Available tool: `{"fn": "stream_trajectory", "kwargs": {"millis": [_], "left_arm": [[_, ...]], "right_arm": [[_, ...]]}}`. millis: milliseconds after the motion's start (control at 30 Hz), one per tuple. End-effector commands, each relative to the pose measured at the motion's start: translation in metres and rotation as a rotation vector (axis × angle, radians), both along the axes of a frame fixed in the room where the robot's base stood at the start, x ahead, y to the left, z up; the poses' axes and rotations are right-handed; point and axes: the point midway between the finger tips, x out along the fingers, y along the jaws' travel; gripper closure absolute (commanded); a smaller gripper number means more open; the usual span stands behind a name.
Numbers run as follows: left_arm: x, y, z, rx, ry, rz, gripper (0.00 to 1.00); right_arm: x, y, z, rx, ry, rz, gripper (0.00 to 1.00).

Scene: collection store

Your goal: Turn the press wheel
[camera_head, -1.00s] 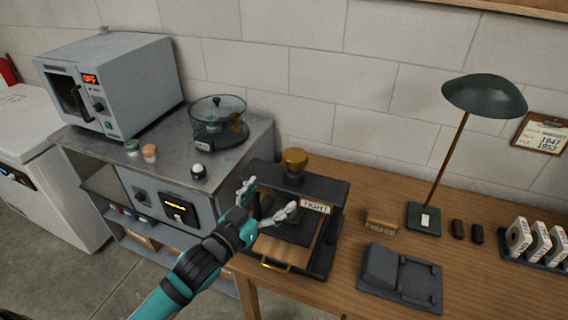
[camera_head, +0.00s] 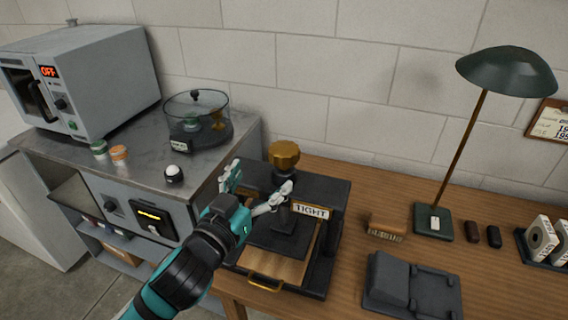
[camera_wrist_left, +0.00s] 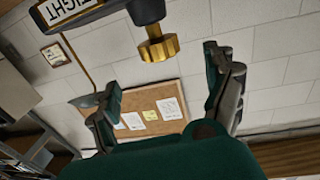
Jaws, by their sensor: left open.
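The press wheel (camera_head: 284,154) is a brass-gold knob on top of a dark post, above the black press (camera_head: 335,195) on the wooden desk. A sign reading TIGHT (camera_head: 311,212) is on the press. In the left wrist view the wheel (camera_wrist_left: 159,48) shows upside down, ahead of the fingers and between them. My left gripper (camera_head: 258,184) is open and empty, just left of and lower than the wheel in the head view, apart from it. The gripper also shows in the left wrist view (camera_wrist_left: 168,85). My right gripper is not in view.
A desk lamp (camera_head: 505,72) stands to the right. A dark grey device (camera_head: 410,287) and a small wooden block (camera_head: 386,228) lie right of the press. A steel cabinet with an oven (camera_head: 95,75) and a glass-covered dish (camera_head: 197,120) stands left.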

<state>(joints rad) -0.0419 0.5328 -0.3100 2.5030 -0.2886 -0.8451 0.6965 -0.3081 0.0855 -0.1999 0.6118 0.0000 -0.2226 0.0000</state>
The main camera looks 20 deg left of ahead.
Motion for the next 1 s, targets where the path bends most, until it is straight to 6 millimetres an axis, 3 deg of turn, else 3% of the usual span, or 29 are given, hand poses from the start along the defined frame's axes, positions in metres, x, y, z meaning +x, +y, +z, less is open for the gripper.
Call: {"fn": "stream_trajectory", "kwargs": {"millis": [33,167,500,700,1000], "left_arm": [[0.01,0.0,-0.003,0.001,-0.005,0.002,0.14],[0.031,-0.003,0.001,0.003,-0.002,0.002,0.14],[0.094,-0.012,0.002,0.001,0.002,0.002,0.14],[0.109,-0.014,0.001,0.001,0.001,0.001,0.14],[0.11,-0.014,0.0,0.0,0.002,0.001,0.14]], "right_arm": [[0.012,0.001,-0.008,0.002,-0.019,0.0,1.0],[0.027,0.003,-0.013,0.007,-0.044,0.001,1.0],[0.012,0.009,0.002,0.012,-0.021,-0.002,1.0],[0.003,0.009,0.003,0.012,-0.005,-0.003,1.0],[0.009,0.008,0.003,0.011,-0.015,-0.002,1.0]]}}
